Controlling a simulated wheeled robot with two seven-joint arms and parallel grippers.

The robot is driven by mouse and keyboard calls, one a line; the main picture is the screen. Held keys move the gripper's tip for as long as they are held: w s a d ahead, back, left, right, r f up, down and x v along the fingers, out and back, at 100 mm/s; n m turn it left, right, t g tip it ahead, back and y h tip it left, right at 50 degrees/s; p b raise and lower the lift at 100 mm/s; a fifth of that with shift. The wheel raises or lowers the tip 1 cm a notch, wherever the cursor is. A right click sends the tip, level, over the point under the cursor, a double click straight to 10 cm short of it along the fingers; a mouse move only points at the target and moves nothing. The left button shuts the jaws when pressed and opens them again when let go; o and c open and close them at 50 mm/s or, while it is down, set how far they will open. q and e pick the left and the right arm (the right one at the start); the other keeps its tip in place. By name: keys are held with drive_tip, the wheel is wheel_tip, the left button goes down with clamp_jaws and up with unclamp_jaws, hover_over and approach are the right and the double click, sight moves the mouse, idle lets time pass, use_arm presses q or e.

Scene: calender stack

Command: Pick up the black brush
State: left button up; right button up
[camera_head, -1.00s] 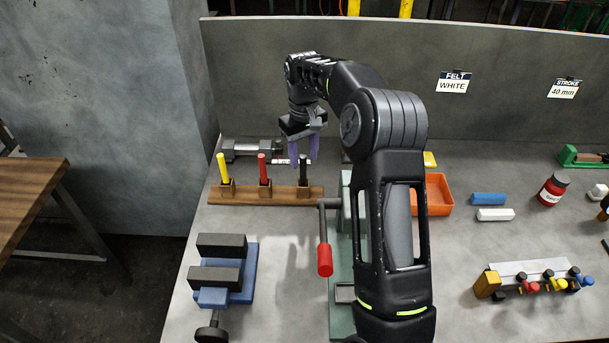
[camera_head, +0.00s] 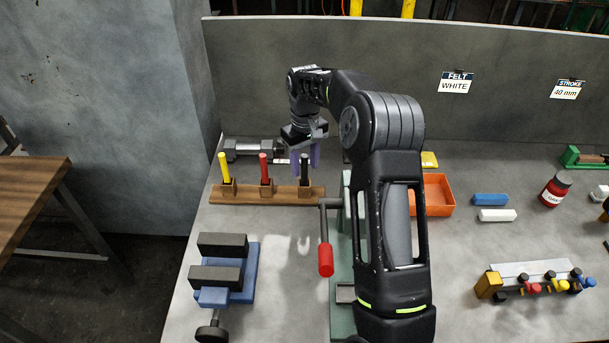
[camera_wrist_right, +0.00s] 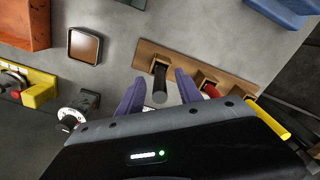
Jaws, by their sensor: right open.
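The black brush (camera_head: 305,168) stands upright in the right slot of a wooden rack (camera_head: 262,198), right of the red brush (camera_head: 265,168) and the yellow brush (camera_head: 222,166). My right gripper (camera_head: 303,158) is open above and around the black brush's upper end. In the right wrist view the black brush (camera_wrist_right: 160,84) shows between the two purple fingers (camera_wrist_right: 158,95), apart from both as far as I can tell. Its lower end is in its holder. My left gripper is not in view.
A grey cylinder device (camera_head: 245,150) lies behind the rack. A green press with a red-handled lever (camera_head: 326,260) stands at front right of the rack. A blue vise (camera_head: 225,275) is in front. An orange bin (camera_head: 436,192) sits right of my arm.

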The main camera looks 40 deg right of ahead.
sight(304, 182)
wheel_tip(304, 182, down, 5)
drive_tip(key=shift+w+r+b, duration=0.15)
drive_tip(key=shift+b, duration=1.1)
drive_tip(key=shift+r, duration=0.1)
drive_tip(key=shift+c, duration=0.5)
clamp_jaws()
